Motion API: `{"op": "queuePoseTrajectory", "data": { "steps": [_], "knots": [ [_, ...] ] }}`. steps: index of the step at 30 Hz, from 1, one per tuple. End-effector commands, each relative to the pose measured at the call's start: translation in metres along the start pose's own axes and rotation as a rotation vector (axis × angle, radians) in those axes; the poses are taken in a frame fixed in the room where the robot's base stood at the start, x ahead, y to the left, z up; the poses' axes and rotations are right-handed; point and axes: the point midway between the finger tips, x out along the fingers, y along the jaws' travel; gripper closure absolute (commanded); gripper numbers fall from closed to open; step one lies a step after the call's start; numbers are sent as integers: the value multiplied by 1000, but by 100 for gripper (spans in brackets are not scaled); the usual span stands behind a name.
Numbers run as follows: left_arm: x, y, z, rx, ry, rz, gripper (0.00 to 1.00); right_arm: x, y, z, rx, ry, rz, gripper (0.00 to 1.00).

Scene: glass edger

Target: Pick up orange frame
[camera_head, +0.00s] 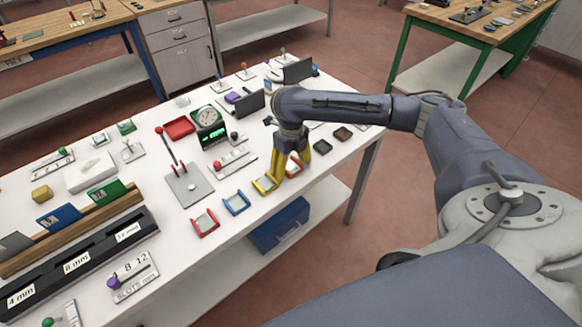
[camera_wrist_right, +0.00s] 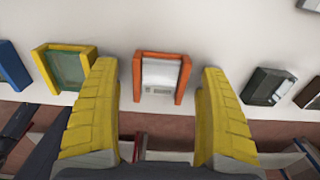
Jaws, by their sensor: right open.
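The orange frame (camera_head: 294,166) stands near the front edge of the white table, partly hidden behind my right gripper in the head view. In the right wrist view the orange frame (camera_wrist_right: 161,76) shows whole, with a pale panel between its orange sides. My right gripper (camera_head: 289,170) points down over it. Its two yellow fingers (camera_wrist_right: 156,84) are open and spread, one on each side of the frame in the picture, with nothing held between them. My left gripper is not in view.
A yellow frame (camera_head: 264,184), a blue frame (camera_head: 236,202) and a red frame (camera_head: 205,223) stand in a row to the left. Two dark pieces (camera_head: 323,146) (camera_head: 343,133) lie to the right. A lever device (camera_head: 187,187) stands farther left.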

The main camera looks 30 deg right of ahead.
Motion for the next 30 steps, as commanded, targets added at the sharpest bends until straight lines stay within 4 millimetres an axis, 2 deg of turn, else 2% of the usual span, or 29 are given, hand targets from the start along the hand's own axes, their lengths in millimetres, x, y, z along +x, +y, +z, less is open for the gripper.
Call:
{"op": "queuePoseTrajectory", "data": {
  "steps": [4, 19, 30],
  "knots": [
    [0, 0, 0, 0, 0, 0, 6, 0, 0, 0, 0, 0, 0, 22],
    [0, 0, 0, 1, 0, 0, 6, 0, 0, 0, 0, 0, 0, 80],
    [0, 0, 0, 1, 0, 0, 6, -4, 0, 0, 0, -1, 0, 82]
  ]
}}
